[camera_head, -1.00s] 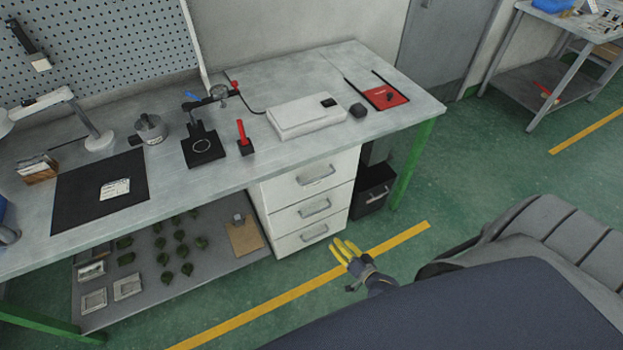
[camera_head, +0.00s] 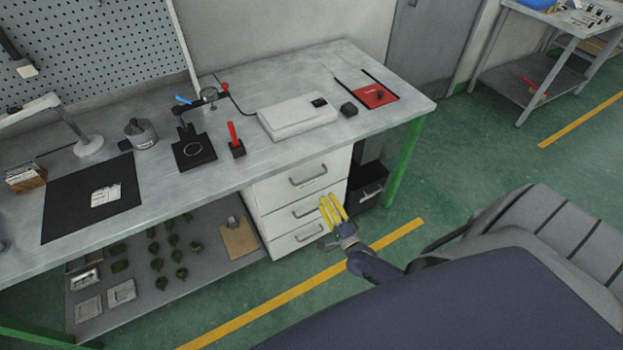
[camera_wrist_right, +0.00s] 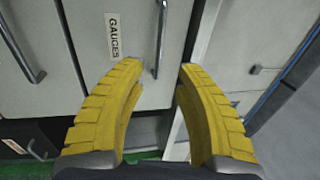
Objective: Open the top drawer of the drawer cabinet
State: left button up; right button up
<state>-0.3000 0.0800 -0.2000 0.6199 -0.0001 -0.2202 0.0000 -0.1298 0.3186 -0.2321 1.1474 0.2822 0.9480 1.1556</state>
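The white drawer cabinet (camera_head: 256,213) stands under the right part of the workbench. Its top drawer (camera_head: 292,190) is shut and has a grey bar handle (camera_head: 308,175). My right gripper (camera_head: 331,203), with yellow fingers, overlaps the right edge of the middle drawer in the head view, below the top handle. In the right wrist view my right gripper (camera_wrist_right: 162,75) is open and empty. A drawer front labelled GAUGES (camera_wrist_right: 113,37) and a bar handle (camera_wrist_right: 161,40) show beyond the fingertips; I cannot tell which drawer this is. My left gripper is out of view.
The middle drawer (camera_head: 285,222) and bottom drawer (camera_head: 285,245) are shut. A black bin (camera_head: 369,186) stands right of the cabinet, near the green bench leg (camera_head: 405,165). A clipboard (camera_head: 240,238) lies on the lower shelf to the left. Floor in front is clear.

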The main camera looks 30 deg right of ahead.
aim_at(312, 178)
jog(key=w, duration=0.3)
jog(key=w+r, duration=0.1)
jog(key=w, duration=0.3)
jog(key=w+r, duration=0.1)
jog(key=w, duration=0.2)
jog(key=shift+w+d, duration=0.3)
jog(key=shift+c, duration=0.3)
grip_shut()
